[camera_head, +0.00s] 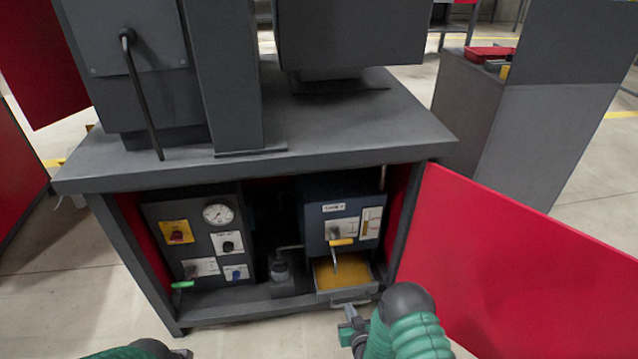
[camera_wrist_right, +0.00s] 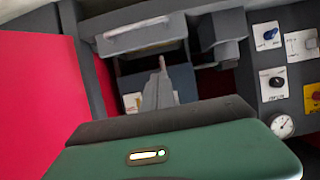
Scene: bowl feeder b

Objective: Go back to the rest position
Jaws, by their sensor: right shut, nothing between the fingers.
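My right gripper (camera_head: 350,325) is shut and empty, in front of the open cabinet near an open drawer (camera_head: 345,275) with a yellow inside. In the right wrist view its closed fingers (camera_wrist_right: 160,85) point toward the cabinet, with nothing between them. My left arm shows only as a green piece at the bottom left edge of the head view, with a small grey tip (camera_head: 183,353) beside it. Most of it is cut off, so its jaw state is hidden.
The cabinet (camera_head: 300,125) has a grey top and a control panel (camera_head: 200,240) with a gauge and knobs inside. Its red door (camera_head: 520,250) stands open at the right, close to my right arm. A grey block (camera_head: 520,110) stands behind. Floor is open at the lower left.

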